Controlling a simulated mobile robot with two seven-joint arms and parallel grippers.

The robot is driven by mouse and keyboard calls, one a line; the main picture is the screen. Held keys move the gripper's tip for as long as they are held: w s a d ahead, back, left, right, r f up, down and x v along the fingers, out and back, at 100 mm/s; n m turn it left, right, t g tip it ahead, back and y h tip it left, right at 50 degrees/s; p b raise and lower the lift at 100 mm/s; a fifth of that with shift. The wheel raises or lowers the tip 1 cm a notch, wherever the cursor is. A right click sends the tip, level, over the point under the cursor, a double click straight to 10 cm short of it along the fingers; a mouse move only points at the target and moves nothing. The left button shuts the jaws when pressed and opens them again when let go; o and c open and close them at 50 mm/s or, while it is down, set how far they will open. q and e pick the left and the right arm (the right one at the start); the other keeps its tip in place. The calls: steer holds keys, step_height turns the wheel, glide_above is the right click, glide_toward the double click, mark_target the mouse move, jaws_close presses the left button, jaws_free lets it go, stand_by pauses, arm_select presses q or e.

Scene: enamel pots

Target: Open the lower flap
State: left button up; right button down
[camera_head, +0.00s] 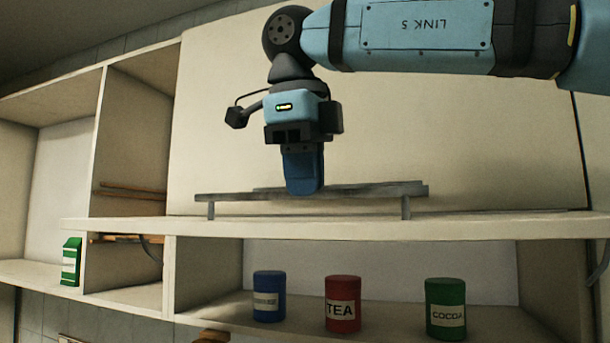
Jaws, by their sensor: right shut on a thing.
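The lower flap (480,228) is swung up and shows nearly edge-on as a pale, roughly level board across the cabinet. A grey bar handle (228,197) stands on its upper side on two short posts. My right gripper (304,190) points down at the middle of this handle and is shut on it; the blue fingers hide the grip itself. Below the flap the compartment is open to view. My left gripper is not in view.
Inside the lower compartment stand a blue canister (269,297), a red TEA canister (343,304) and a green COCOA canister (445,309). A large pale panel (480,150) rises behind my gripper. Open shelves at left hold a green carton (71,262).

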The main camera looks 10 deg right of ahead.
mark_target(303, 229)
steer(key=shift+t+h, duration=0.6)
steer(key=shift+t, duration=0.3)
step_height(303, 229, down, 6)
steer(key=b, duration=0.5)
steer(key=shift+s+a+b, duration=0.15)
steer(key=shift+b, duration=0.15)
steer(key=shift+f, duration=0.35)
steer(key=c, duration=1.2)
jaws_free()
steer(key=shift+o, duration=0.2)
steer(key=shift+a, duration=0.1)
steer(key=shift+r, duration=0.2)
